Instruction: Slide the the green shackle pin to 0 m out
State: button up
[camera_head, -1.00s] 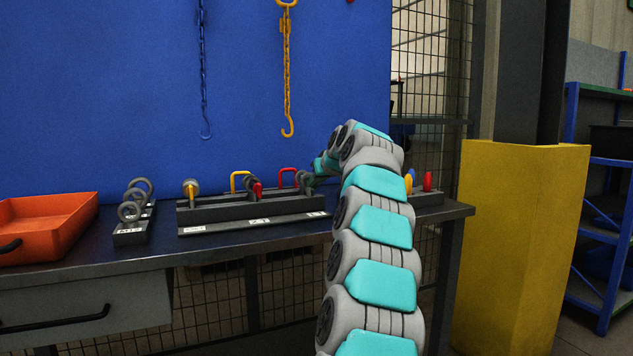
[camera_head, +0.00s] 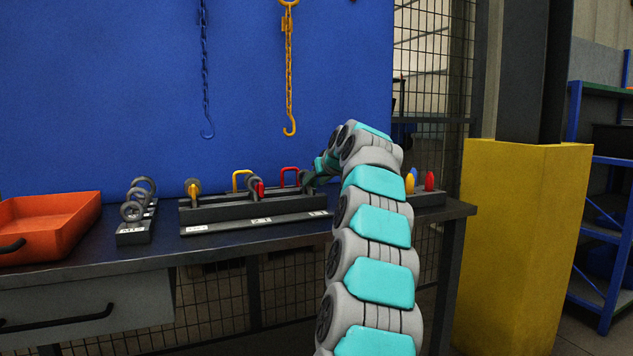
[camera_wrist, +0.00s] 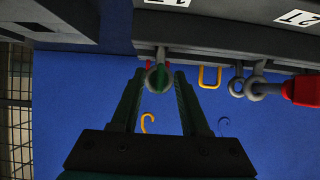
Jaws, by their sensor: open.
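The green shackle pin (camera_wrist: 160,78) shows end-on in the wrist view, at a grey shackle under the dark fixture bar (camera_wrist: 216,40). My gripper (camera_wrist: 160,90) is open, with one dark finger on each side of the pin. A gap shows between the pin and each finger; whether the tips touch the shackle I cannot tell. In the head view my arm hides the green pin and the fingertips. The fixture (camera_head: 250,210) there stands on the bench with shackles and a red pin (camera_head: 260,189).
A red pin (camera_wrist: 300,90) sticks out at the right in the wrist view. On the bench (camera_head: 100,252) are an orange bin (camera_head: 65,222) and a rack of grey eye bolts (camera_head: 133,230). Chains with hooks (camera_head: 289,80) hang before the blue panel (camera_head: 110,80).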

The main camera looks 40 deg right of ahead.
jog(key=b+v, duration=0.1)
jog(key=v, duration=0.6)
dwell(0.3)
dwell(0.4)
